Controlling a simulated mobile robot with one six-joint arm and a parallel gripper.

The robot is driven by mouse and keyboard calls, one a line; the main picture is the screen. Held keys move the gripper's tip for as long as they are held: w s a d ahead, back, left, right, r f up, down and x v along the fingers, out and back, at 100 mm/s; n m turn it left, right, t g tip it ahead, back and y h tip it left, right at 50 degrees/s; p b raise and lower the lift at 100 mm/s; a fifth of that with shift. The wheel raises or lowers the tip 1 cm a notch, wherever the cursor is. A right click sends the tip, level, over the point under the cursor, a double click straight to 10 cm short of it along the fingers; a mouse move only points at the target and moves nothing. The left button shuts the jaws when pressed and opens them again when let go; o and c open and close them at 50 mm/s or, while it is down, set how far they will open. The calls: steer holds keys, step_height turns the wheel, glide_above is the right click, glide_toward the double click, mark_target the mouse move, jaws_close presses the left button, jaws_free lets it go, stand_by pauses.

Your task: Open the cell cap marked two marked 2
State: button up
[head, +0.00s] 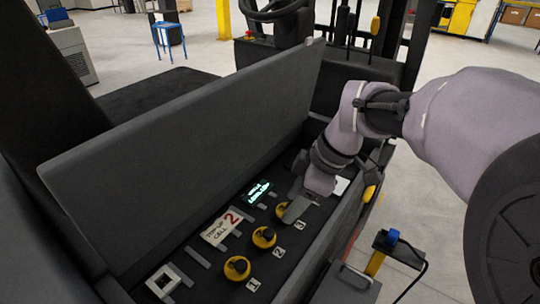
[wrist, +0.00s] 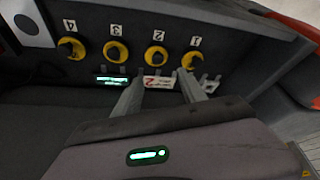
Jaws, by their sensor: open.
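The cap marked 2 is a yellow ring with a dark knob (head: 263,237) in the open dark compartment, second in a row. It also shows in the wrist view (wrist: 156,56), upside down, beside its white "2" label. A white card reading "POPUP CELL 2" (head: 214,230) lies beside the row; part of it shows in the wrist view (wrist: 158,83). My gripper (head: 296,196) is over the far part of the row, its fingers partly hidden. In the wrist view my gripper (wrist: 161,78) is open and empty, its fingers pointing toward cap 2 without closing on it.
Cap 1 (head: 237,267) is nearer in the row; cap 3 (wrist: 116,50) and cap 4 (wrist: 70,48) are farther. A raised dark lid (head: 190,130) walls the left side. The compartment's right wall (head: 325,235) runs close to the caps. A small lit display (head: 257,191) is beside them.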

mark_target(269, 232)
steer(key=b+x, duration=0.2)
steer(key=x, duration=0.4)
steer(key=b+x, duration=0.2)
steer(key=x, duration=0.4)
steer(key=shift+w+f, duration=0.25)
steer(key=shift+f, duration=0.05)
jaws_close()
steer(key=shift+r, duration=0.15)
